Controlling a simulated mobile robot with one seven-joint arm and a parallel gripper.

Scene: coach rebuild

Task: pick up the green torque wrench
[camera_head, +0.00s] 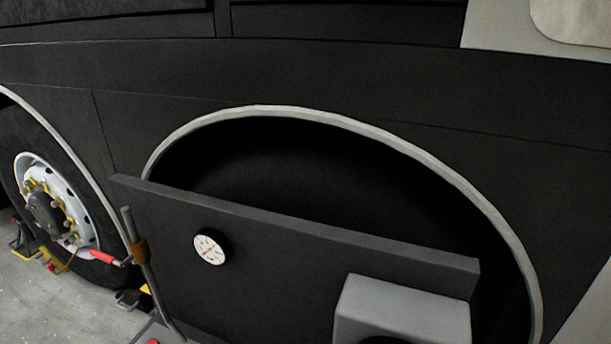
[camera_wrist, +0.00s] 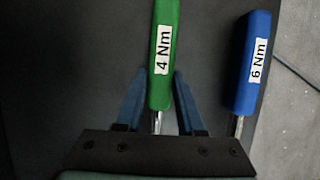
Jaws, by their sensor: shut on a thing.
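The green torque wrench (camera_wrist: 162,50) shows in the wrist view with a green handle and a white label reading "4 Nm". Part of its metal shaft shows below the handle, and the top of the handle runs out of the picture. My gripper (camera_wrist: 159,76) has its two blue fingers on either side of the lower handle and is shut on it. The wrench lies over a dark surface; whether it touches that surface I cannot tell. Neither the wrench nor my gripper can be made out in the head view.
A blue wrench (camera_wrist: 247,62) labelled "6 Nm" is close on the right in the wrist view. In the head view a dark panel (camera_head: 290,255) with a round dial (camera_head: 209,247) stands before an empty wheel arch (camera_head: 270,108). A wheel (camera_head: 48,205) is at the left.

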